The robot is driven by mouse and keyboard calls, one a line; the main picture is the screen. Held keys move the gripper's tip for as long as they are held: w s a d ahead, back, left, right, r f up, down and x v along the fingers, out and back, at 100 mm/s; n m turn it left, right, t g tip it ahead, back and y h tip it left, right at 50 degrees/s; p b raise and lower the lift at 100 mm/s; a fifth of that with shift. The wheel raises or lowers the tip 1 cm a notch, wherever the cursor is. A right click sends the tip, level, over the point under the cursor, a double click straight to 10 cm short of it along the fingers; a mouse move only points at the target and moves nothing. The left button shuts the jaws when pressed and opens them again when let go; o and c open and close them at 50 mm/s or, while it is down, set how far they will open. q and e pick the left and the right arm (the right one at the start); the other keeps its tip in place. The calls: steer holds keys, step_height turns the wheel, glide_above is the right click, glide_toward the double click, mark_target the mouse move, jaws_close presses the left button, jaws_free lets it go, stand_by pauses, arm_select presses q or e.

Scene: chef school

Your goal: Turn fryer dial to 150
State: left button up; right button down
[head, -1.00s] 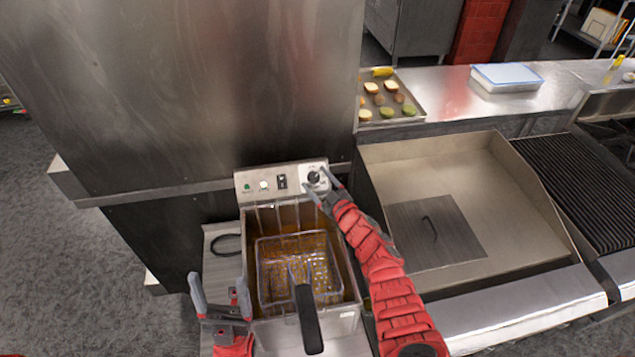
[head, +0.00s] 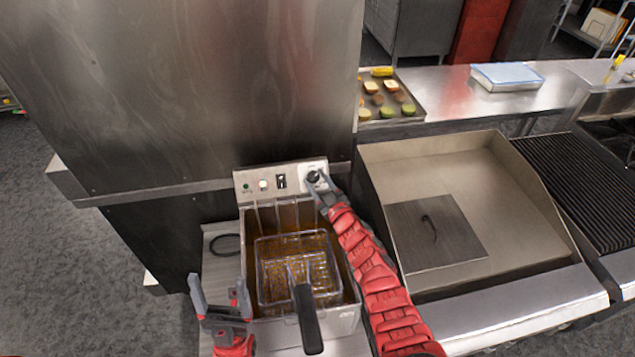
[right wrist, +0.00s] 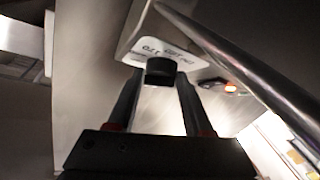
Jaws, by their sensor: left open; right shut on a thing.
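The fryer dial (head: 312,176) is a round black knob on a white plate at the right end of the fryer's control panel (head: 243,188). My right gripper (head: 320,186) reaches it from below and is shut on it. In the right wrist view the black dial (right wrist: 160,69) sits between the tips of my right gripper (right wrist: 160,82). Printed numbers show on its plate (right wrist: 150,47), one looking like 170. The dial's setting is too small to read. My left gripper (head: 219,300) is open and empty, left of the fryer.
The fryer basket (head: 318,320) hangs in the oil, its black handle pointing toward me. A tall steel cabinet (head: 190,80) stands behind. A griddle (head: 500,190) with a square steel plate (head: 440,255) lies to the right. A food tray (head: 365,110) is at the back.

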steer(key=shift+a+f, duration=0.1)
steer(key=shift+f, duration=0.05)
steer(key=shift+c, duration=1.8)
jaws_free()
steer(key=shift+s+d, duration=0.3)
steer(key=shift+s, duration=0.2)
steer(key=b+v, duration=0.2)
steer(key=v, duration=1.3)
steer(key=shift+s+a+f, duration=0.1)
steer(key=shift+s+f, duration=0.05)
steer(key=shift+f, duration=0.05)
steer(key=shift+s+r+b, duration=0.2)
steer(key=shift+s+b, duration=0.1)
steer(key=shift+s, duration=0.25)
